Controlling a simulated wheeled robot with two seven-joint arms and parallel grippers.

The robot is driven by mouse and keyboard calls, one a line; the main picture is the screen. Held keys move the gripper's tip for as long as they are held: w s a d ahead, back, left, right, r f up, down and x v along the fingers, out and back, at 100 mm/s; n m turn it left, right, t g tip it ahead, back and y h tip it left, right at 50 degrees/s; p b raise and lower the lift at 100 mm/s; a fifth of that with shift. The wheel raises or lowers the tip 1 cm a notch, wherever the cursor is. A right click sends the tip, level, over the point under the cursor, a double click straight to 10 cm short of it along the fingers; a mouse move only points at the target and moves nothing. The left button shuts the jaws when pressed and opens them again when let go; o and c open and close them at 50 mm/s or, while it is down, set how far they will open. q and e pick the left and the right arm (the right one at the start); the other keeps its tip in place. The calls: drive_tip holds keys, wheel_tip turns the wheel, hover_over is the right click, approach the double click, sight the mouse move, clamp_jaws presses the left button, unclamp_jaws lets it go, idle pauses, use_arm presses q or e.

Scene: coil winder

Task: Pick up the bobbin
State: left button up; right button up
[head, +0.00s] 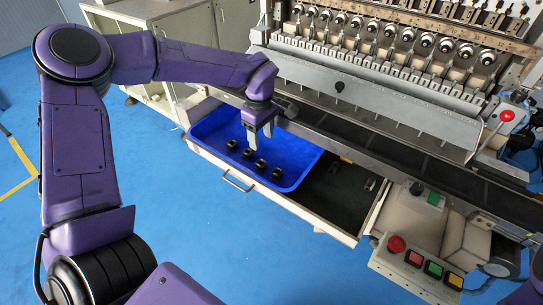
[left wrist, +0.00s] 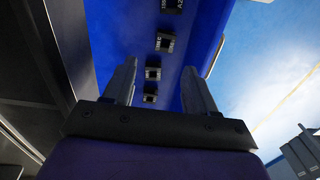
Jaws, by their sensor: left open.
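Several small black bobbins lie in a row in a blue tray (head: 213,128), among them a nearest-left bobbin (head: 232,145) and a right-end bobbin (head: 277,173). My left gripper (head: 259,143) points down over the tray, close to the row. In the left wrist view my left gripper (left wrist: 160,68) is open, with bobbins between and beyond its fingers, such as one bobbin (left wrist: 153,74) and a farther one (left wrist: 165,42). Nothing is held. Whether the fingertips are level with a bobbin is hard to tell. My right gripper is out of view.
The tray sits in an open drawer (head: 238,183) under the coil winder (head: 370,85). The machine's long front rail (head: 400,153) runs close beside the gripper. A button panel (head: 425,265) stands at lower right. Blue floor (head: 200,220) is free in front.

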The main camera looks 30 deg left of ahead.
sight(261, 160)
use_arm(q)
drive_tip(key=f, duration=0.3)
drive_tip(key=f+p, duration=0.1)
drive_tip(key=f, duration=0.5)
drive_tip(key=shift+s+d+f, duration=0.1)
drive_tip(key=shift+s+f, duration=0.05)
drive_tip(key=shift+s, duration=0.1)
drive_tip(key=shift+f, duration=0.4)
drive_tip(key=c, duration=1)
